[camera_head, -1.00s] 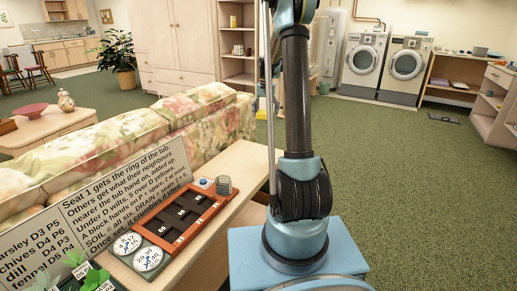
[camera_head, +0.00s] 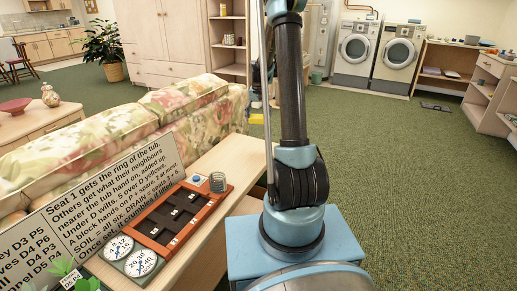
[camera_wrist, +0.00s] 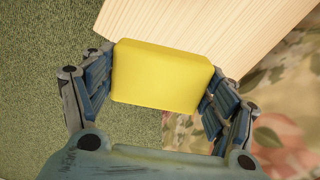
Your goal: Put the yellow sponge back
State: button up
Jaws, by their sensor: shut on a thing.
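The yellow sponge (camera_wrist: 162,77) is a plain block with rounded edges, held between the two fingers of my gripper (camera_wrist: 162,82) in the wrist view. My gripper is shut on it from both sides. In the head view only a small yellow piece of the sponge (camera_head: 257,119) shows beyond my arm, beside the sofa's far end; my arm hides most of the gripper there. In the wrist view a pale wooden top (camera_wrist: 185,22) lies beyond the sponge; I cannot tell the gap between them.
A floral sofa (camera_head: 160,113) backs onto a narrow wooden table (camera_head: 222,170). On the table are an orange-framed tray (camera_head: 212,192), a wire cup (camera_head: 217,182), dials (camera_head: 140,262) and a text sign (camera_head: 110,200). Open green carpet (camera_head: 420,190) lies to the right.

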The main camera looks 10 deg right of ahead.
jog(key=s+f, duration=0.2)
jog(key=f, duration=0.1)
jog(key=shift+s+f, duration=0.1)
jog(key=shift+f, duration=0.15)
send_over(259, 146)
notch_tip(259, 146, down, 5)
jog(key=shift+f, duration=2.2)
jog(key=o, duration=1)
